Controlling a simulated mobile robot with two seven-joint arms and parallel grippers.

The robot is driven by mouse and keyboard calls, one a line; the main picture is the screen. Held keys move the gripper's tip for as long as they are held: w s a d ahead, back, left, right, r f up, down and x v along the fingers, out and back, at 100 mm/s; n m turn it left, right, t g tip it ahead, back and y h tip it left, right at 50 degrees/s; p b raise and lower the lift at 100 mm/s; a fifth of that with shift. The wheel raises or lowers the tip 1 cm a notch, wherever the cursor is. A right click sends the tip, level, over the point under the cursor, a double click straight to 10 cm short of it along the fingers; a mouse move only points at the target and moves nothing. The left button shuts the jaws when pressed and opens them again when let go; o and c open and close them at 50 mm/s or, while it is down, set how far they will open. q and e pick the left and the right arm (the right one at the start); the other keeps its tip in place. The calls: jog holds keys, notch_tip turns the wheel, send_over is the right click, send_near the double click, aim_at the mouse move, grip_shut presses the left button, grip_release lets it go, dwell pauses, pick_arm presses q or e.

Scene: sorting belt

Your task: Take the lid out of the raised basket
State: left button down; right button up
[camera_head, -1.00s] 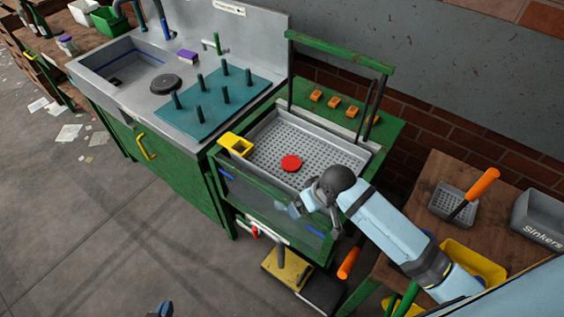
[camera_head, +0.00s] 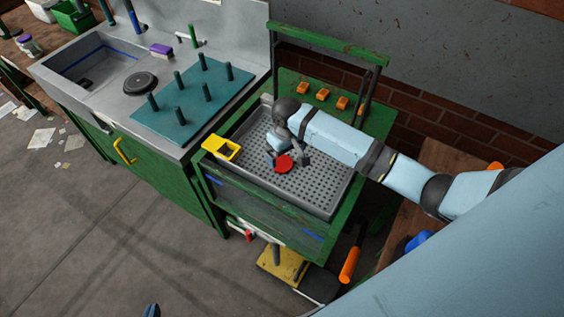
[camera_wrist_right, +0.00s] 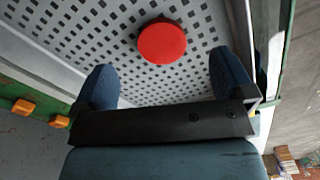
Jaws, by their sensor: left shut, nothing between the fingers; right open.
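The lid, a flat red disc (camera_head: 283,165), lies on the perforated floor of the grey raised basket (camera_head: 318,187). It also shows in the right wrist view (camera_wrist_right: 162,43), just beyond the fingertips. My right gripper (camera_head: 288,157) is over the basket, close to the lid, with fingers spread and nothing held. In the right wrist view the open right gripper (camera_wrist_right: 165,80) has a finger on either side of the lid's line, apart from it. The exact height above the lid is hard to tell. Only a tip of my left gripper (camera_head: 151,310) shows at the bottom edge, shut and empty.
A yellow box (camera_head: 221,149) sits at the basket's left corner. A green frame (camera_head: 330,42) rises behind, with orange blocks (camera_head: 323,94) on the green surface. A teal peg board (camera_head: 190,105) and sink (camera_head: 95,65) stand to the left. The basket floor around the lid is clear.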

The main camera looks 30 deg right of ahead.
aim_at(284, 164)
jog(key=f, duration=0.3)
jog(key=w+f, duration=0.1)
jog(key=f, duration=0.2)
jog(key=shift+w+f+p, duration=0.15)
jog(key=shift+f+p, duration=0.15)
jog(key=shift+p, duration=0.05)
jog(key=c, duration=1)
